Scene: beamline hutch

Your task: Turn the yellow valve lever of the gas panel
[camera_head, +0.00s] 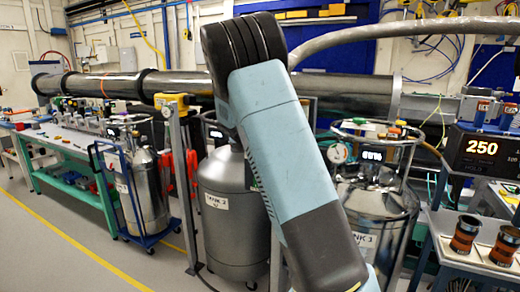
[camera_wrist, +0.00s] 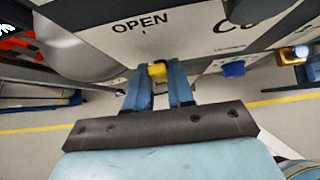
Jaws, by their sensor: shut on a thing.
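In the wrist view my gripper (camera_wrist: 158,84) has its two blue fingers closed on the small yellow valve lever (camera_wrist: 157,70), one finger on each side. Only a short yellow part of the lever shows between the fingertips. The pale panel (camera_wrist: 190,30) beyond it carries the word OPEN to the upper left of the lever and a cut-off label starting with C to the upper right. In the head view my arm fills the middle, and I cannot make out the gripper or the lever there.
A blue knob (camera_wrist: 233,69) sits right of the lever. In the head view, grey tank 2 (camera_head: 225,215) and shiny tank 3 (camera_head: 375,215) stand beside my arm. Floor at left is clear.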

